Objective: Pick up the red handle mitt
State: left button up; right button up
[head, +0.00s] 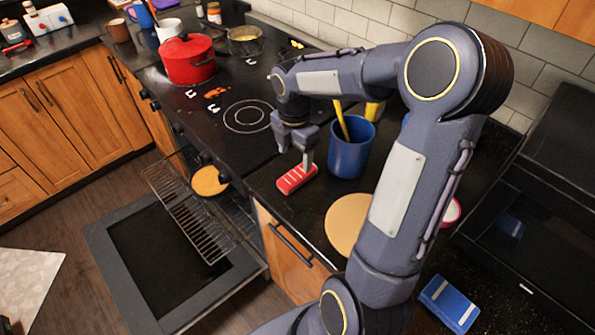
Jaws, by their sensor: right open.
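The red handle mitt (297,179), red with pale markings, lies flat on the dark counter near its front edge, to the right of the stove. My right gripper (295,158) points down just above its far end, with its fingers apart. One fingertip appears very close to the mitt; I cannot tell whether it touches. Nothing shows held between the fingers. My left gripper is not in view.
A blue utensil holder (349,152) stands close to the right of the gripper. A round tan board (346,222) lies nearer on the counter. The oven door (165,255) hangs open below, with a rack (190,208) pulled out. A red pot (187,62) sits on the stove.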

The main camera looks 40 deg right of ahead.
aim_at(295, 175)
notch_tip(295, 175, down, 7)
jog(key=shift+f+p, duration=0.15)
jog(key=shift+p, duration=0.45)
jog(key=c, duration=1.2)
